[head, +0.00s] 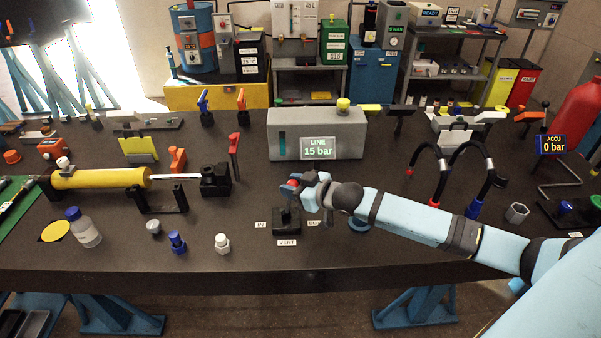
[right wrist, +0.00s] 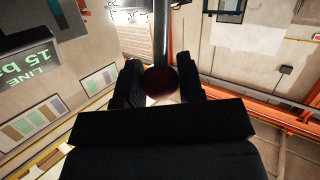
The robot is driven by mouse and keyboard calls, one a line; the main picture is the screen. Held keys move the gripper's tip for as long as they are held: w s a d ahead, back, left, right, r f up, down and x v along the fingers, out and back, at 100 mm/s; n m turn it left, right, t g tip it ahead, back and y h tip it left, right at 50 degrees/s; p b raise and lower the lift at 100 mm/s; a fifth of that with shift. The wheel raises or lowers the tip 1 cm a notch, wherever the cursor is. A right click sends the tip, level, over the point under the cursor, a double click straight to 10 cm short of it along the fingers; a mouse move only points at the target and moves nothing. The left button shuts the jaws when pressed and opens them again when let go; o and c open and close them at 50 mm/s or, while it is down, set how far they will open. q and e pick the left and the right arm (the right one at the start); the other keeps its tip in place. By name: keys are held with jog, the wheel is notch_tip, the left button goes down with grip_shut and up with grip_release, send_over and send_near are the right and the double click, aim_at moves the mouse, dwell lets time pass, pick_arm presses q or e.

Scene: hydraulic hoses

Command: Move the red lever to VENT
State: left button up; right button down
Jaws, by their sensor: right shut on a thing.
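A small black valve block (head: 286,220) stands on the dark bench, with IN to its left, OUT to its right and VENT (head: 287,243) at its front. The red lever's round knob (head: 291,184) shows above the block at my right gripper (head: 297,188). In the right wrist view the lever's dark red ball (right wrist: 160,81) sits between the two black fingers of my right gripper (right wrist: 160,88), with its rod running up. The gripper is shut on it. The rod's lower part is largely hidden in the head view. My left gripper is not in view.
A grey box (head: 345,135) with a LINE 15 bar display stands behind the valve. Black hoses (head: 470,150) arch at the right. The bench front edge is close.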

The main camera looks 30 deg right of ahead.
jog(key=p, duration=0.1)
jog(key=w+a+g+h+p, duration=0.1)
jog(key=p, duration=0.1)
jog(key=shift+a+r+n, duration=0.3)
jog(key=shift+r+n, duration=0.1)
jog(key=shift+w+a+f, duration=0.1)
jog(key=shift+f, duration=0.15)
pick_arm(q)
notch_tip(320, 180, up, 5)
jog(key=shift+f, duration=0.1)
pick_arm(e)
jog(key=c, duration=0.8)
grip_release()
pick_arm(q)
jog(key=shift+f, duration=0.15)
pick_arm(e)
jog(key=shift+o, duration=0.2)
pick_arm(q)
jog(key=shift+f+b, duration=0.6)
jog(key=shift+b, duration=0.15)
pick_arm(e)
jog(key=v, duration=1.3)
jog(key=shift+s+r, duration=0.3)
